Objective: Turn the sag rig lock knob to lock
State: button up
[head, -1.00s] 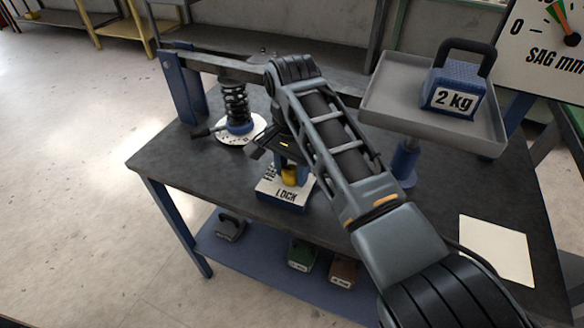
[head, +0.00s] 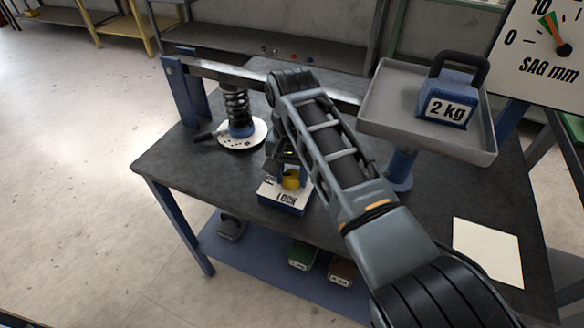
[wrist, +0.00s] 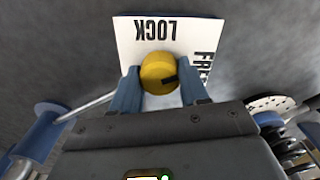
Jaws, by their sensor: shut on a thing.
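The yellow lock knob (head: 291,181) sits on a white-topped block (head: 285,198) marked LOCK at the table's front edge. In the wrist view the knob (wrist: 155,68) has a dark mark pointing right, toward the partly hidden FREE label (wrist: 204,66); the LOCK label (wrist: 160,28) is at the top. My gripper (wrist: 160,84) reaches down with a blue finger on each side of the knob, shut on it. In the head view my gripper (head: 290,176) is partly hidden by my arm.
A spring (head: 237,105) stands on a white dial plate behind left, under a lever beam (head: 220,72). A grey tray (head: 425,130) carries a 2 kg weight (head: 447,100) at right. A sag gauge (head: 545,45) stands behind. A pale sheet (head: 488,250) lies front right.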

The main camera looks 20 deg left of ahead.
jog(key=n+p, duration=0.2)
jog(key=n, duration=0.4)
jog(key=shift+r, duration=0.15)
jog(key=n, duration=0.3)
jog(key=shift+a+n, duration=0.1)
jog(key=shift+n, duration=0.3)
jog(key=shift+n+p, duration=0.35)
jog(key=shift+n, duration=1.55)
jog(key=o, duration=1)
jog(key=shift+o, duration=0.2)
